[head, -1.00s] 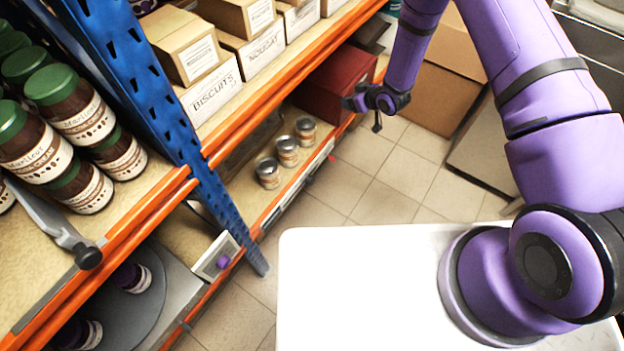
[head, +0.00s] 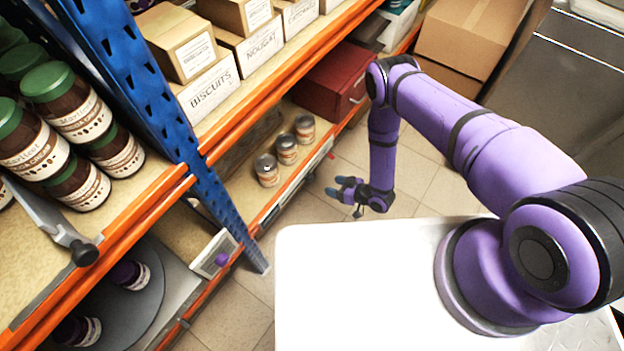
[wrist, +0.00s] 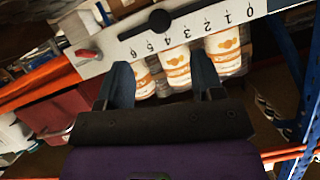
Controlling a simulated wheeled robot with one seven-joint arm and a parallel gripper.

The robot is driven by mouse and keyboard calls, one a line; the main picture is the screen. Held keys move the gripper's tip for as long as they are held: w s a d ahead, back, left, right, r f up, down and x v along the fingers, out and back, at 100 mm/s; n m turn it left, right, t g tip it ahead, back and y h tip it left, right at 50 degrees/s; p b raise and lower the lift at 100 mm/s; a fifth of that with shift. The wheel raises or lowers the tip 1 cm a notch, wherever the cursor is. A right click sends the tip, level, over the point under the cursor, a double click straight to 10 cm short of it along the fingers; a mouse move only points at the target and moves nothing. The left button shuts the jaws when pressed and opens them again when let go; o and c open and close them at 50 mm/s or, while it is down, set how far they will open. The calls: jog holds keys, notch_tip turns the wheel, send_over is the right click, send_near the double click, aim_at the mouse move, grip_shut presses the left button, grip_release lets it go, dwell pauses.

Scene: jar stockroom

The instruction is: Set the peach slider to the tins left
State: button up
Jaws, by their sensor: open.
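Three tins (head: 286,149) stand in a row on the lower shelf, and in the wrist view tins with orange print (wrist: 223,50) show behind the scale. A white scale strip (head: 297,188) runs along the shelf's front edge. In the wrist view the scale (wrist: 110,47) appears upside down, numbered 0 to 6 from right to left. Its dark round slider knob (wrist: 158,20) sits about at the 4. My gripper (head: 348,190) is open and empty in front of the strip. In the wrist view its fingers (wrist: 163,68) are apart, below the knob in the picture, not touching it.
A red tab (wrist: 88,53) is at the strip's end by the 6. A dark red box (head: 335,82) stands beyond the tins. A blue upright (head: 215,195) and a white plate with a purple knob (head: 222,259) are nearer. Tiled floor (head: 420,180) is free beside the shelf.

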aim_at(312, 179)
jog(key=x, duration=1)
jog(key=shift+w+a, duration=0.15)
jog(key=shift+w, duration=0.05)
grip_shut()
jog(key=s+a, duration=0.2)
jog(key=shift+s, duration=0.35)
grip_release()
jog(key=v, duration=1)
jog(key=shift+s+d, duration=0.25)
jog(key=shift+r, duration=0.1)
